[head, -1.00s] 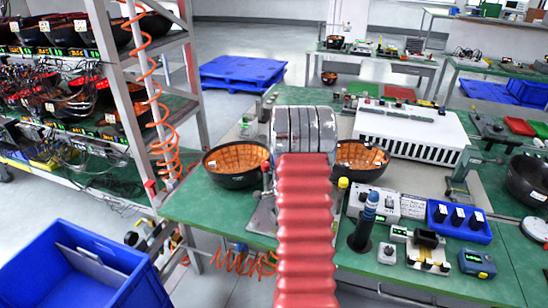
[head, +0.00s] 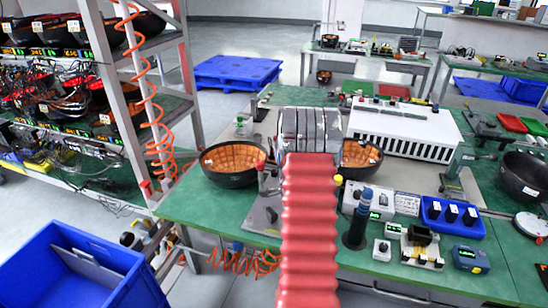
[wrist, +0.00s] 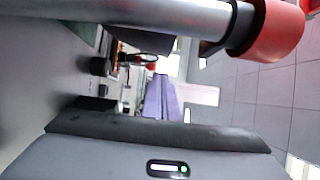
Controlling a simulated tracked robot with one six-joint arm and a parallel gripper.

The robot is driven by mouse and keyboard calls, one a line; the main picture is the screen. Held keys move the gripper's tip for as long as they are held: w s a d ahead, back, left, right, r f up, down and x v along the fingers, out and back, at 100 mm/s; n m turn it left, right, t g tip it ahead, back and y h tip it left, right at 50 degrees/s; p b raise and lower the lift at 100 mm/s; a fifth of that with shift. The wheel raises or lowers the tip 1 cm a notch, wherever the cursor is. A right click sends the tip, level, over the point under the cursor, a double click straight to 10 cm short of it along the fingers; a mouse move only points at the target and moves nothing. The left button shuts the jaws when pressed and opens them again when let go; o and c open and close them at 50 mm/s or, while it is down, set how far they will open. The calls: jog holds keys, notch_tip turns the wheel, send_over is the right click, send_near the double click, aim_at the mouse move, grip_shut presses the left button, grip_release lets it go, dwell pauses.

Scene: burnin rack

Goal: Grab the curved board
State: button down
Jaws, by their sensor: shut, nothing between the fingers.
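A curved board, a black bowl-shaped shell with an orange grid inside (head: 232,161), sits on the green bench left of my arm in the head view. A second similar orange-lined shell (head: 360,158) is right of my arm, which partly hides it. A dark shell (head: 525,176) stands at the far right. I cannot tell which one the task means. In the head view my arm hides the fingertips. In the wrist view the dark body of my gripper (wrist: 160,148) fills the bottom; it is shut and empty, and no board is clearly recognisable there.
A white vented box (head: 405,130), a blue tray (head: 452,217) and small instruments crowd the bench's right side. A rack (head: 125,110) with a coiled orange hose and a blue bin (head: 80,265) are left.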

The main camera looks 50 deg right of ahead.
jog(key=v, duration=0.9)
jog(key=c, duration=2.5)
grip_release()
jog(key=shift+c, duration=0.2)
